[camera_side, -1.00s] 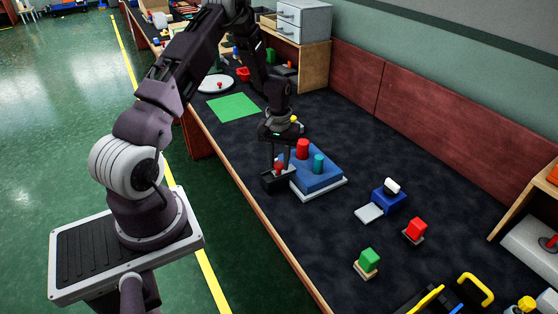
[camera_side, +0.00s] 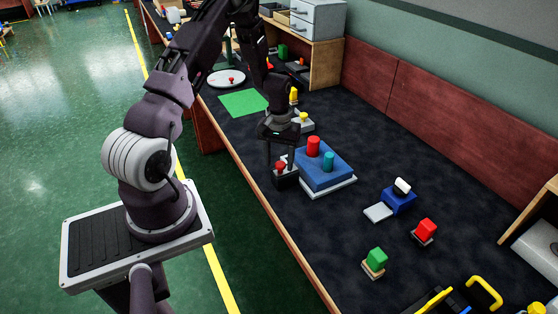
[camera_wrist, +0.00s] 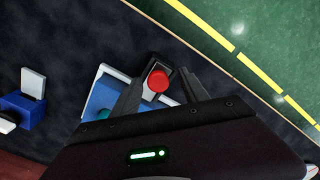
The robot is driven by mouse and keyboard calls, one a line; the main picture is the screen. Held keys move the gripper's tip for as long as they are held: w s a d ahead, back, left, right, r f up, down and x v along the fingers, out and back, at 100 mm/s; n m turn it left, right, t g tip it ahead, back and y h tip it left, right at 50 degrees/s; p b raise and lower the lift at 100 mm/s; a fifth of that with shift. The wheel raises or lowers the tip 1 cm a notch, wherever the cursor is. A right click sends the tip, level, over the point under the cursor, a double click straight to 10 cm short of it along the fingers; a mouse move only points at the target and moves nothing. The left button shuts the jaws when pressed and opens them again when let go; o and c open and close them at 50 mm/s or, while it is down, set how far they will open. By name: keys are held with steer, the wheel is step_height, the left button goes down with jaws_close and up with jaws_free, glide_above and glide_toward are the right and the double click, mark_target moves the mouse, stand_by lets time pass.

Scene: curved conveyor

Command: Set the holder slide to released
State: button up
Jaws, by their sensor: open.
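A small black block with a red knob (camera_side: 280,166) on top sits near the bench's front edge; I cannot tell for certain that it is the holder slide. It stands beside a blue block (camera_side: 337,173) on a white base, which carries a red cylinder (camera_side: 313,146) and a teal cylinder (camera_side: 328,161). My gripper (camera_side: 281,167) is open, pointing down, with its fingers on either side of the red knob. In the wrist view the red knob (camera_wrist: 158,81) shows between the open fingers, with no clear grip on it. The blue block (camera_wrist: 100,97) is partly hidden by my gripper.
A blue fixture (camera_side: 398,201) with a white top piece, a red block (camera_side: 426,229) and a green block (camera_side: 376,258) stand to the right. A yellow button (camera_side: 303,117) and a green mat (camera_side: 243,102) lie behind my gripper. Dark bench surface between them is clear.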

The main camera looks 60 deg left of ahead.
mark_target(279, 164)
step_height(279, 164, up, 7)
steer(key=shift+f, duration=0.1)
steer(key=s+d+r+m+t, duration=0.1)
steer(key=d+r+m, duration=0.1)
steer(key=d+r, duration=0.45)
steer(key=s+d+r+m+t, duration=0.15)
steer(key=d+r, duration=0.25)
steer(key=r, duration=0.6)
steer(key=s+d+r+m+t, duration=0.1)
steer(key=s+d+r+m, duration=0.1)
steer(key=s+d+r, duration=0.2)
steer(key=s+d+r+m+t, duration=0.2)
steer(key=s+d, duration=0.6)
steer(key=s, duration=0.4)
step_height(279, 164, up, 2)
steer(key=shift+s+m, duration=0.2)
steer(key=shift+m, duration=0.55)
